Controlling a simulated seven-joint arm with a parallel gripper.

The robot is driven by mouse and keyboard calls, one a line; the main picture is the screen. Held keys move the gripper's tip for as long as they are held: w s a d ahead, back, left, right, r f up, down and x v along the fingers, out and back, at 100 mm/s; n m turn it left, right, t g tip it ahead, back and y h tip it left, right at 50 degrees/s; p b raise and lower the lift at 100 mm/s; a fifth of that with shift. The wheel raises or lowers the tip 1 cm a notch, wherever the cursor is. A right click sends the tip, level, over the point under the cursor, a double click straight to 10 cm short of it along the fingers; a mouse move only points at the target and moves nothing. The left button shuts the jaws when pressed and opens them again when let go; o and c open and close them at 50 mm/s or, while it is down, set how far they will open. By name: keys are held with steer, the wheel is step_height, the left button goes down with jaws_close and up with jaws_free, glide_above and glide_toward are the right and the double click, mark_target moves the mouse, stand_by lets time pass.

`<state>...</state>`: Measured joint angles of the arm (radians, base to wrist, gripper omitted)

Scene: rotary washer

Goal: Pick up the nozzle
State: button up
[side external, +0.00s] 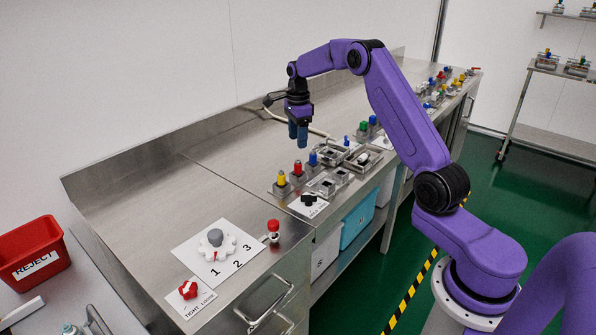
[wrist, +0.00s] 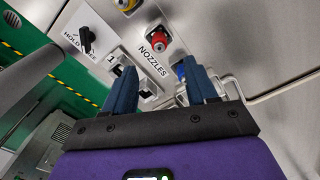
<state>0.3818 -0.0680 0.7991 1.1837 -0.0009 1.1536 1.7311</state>
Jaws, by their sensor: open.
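The nozzles are small coloured caps on grey blocks in a row on the bench: a yellow nozzle (side external: 281,178), a red nozzle (side external: 297,168) and a blue nozzle (side external: 312,158). The wrist view shows the red nozzle (wrist: 158,42) beside the NOZZLES label, the yellow nozzle (wrist: 126,4) at the top edge, and the blue nozzle (wrist: 180,71) partly hidden by the right finger. My gripper (side external: 298,136) hangs above the row, open and empty; its two blue fingers (wrist: 161,80) are apart. How high it is above the caps is hard to tell.
Metal fixtures (side external: 332,153) and a black HOLD/FREE knob (side external: 309,199) stand near the nozzles. A green cap (side external: 363,126) is farther back. A white dial (side external: 216,243) and a red knob (side external: 188,289) are nearer the front. The bench left of the row is clear.

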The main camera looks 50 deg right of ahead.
mark_target(298, 161)
step_height(298, 161, down, 11)
steer(key=shift+r, duration=0.15)
stand_by(0.4)
steer(key=shift+c, duration=0.3)
jaws_close()
